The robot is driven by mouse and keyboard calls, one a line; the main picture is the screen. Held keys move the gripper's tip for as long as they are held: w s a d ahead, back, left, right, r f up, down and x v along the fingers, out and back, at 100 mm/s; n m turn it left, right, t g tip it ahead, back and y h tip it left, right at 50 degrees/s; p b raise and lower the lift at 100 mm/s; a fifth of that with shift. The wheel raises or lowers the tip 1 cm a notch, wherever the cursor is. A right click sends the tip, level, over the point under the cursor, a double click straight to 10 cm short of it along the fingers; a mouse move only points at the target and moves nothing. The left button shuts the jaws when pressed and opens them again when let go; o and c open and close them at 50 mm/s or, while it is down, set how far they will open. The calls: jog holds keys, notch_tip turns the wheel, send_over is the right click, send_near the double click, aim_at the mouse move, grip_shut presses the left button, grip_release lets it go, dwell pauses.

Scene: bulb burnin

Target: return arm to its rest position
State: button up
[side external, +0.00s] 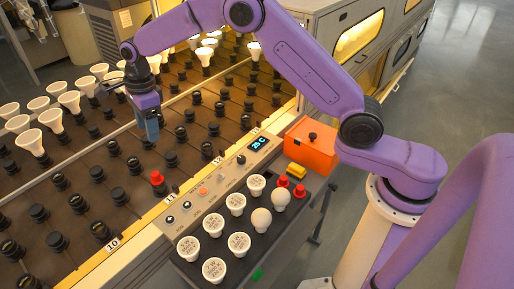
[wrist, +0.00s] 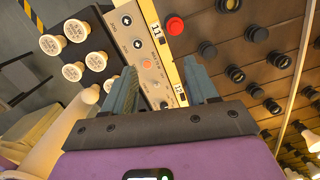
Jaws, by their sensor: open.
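My gripper (side external: 148,124) hangs over the dark socket board (side external: 78,196), fingers pointing down, held above the sockets. In the wrist view its two blue-grey fingers (wrist: 162,92) are spread apart with nothing between them. Behind them show the control panel and the numbered yellow edge strip. A red cap (side external: 158,182) sits on a socket near the strip by label 11; it also shows in the wrist view (wrist: 175,26). My gripper is apart from it, up and to the left in the side view.
White bulbs (side external: 69,98) stand in the rear socket rows. A tray (side external: 196,268) at the front holds several bulbs, red caps (side external: 299,191) and a yellow block (side external: 296,170). An orange box (side external: 311,146) stands beside the control panel (side external: 213,187). Grey cabinets (side external: 345,45) stand behind.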

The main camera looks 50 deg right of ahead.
jog(key=s+d+r+n, duration=0.2)
jog(key=s+r+n, duration=0.2)
jog(key=s+n, duration=0.5)
jog(key=s+d+r+n, duration=0.1)
jog(key=s+r+n, duration=0.2)
jog(key=s+n, duration=0.6)
jog(key=s+d+n, duration=0.7)
jog(key=s, duration=0.5)
jog(key=s+d+f+n, duration=0.1)
jog(key=s+d+n, duration=0.6)
jog(key=s, duration=0.5)
jog(key=shift+d+f+n+h, duration=0.15)
jog(key=shift+d+n+h, duration=0.15)
jog(key=shift+n, duration=0.1)
